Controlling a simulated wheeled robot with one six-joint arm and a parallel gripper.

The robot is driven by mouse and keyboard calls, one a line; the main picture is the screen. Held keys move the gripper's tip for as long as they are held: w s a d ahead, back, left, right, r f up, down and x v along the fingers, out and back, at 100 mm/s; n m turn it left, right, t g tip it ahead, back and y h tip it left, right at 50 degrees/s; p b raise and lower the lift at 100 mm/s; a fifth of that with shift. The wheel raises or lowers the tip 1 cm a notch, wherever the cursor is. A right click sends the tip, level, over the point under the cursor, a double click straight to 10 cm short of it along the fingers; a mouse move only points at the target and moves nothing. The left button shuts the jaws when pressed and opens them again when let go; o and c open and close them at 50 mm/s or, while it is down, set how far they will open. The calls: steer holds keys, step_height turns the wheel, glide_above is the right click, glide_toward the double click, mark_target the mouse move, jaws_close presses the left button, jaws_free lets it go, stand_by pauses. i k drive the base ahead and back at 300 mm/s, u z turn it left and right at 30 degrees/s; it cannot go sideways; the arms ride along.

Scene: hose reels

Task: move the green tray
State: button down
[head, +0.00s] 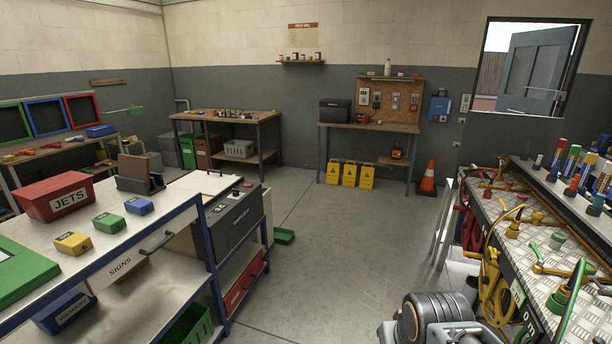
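A flat green tray (28,266) lies on the near left workbench, cut off by the left edge of the picture. A smaller green tray (284,236) sits on the floor beside the dark grey cabinet, at the right end of that bench. A green frame-like tray (12,123) stands against the back left wall beside a blue and a red one. I cannot tell which of them the task means. Part of what looks like my arm shows at the bottom. My gripper is not in view.
The bench holds a red JETS bin (68,197) and small yellow, green and blue boxes. A green crate (187,327) sits on its lower shelf. A cluttered hose bench (540,255) stands right, an orange cone (427,180) behind. The middle floor is clear.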

mark_target(280, 235)
steer(key=u, duration=0.1)
steer(key=i, duration=2.4)
steer(key=u, duration=0.3)
steer(key=i, duration=2.9)
steer(key=u, duration=0.2)
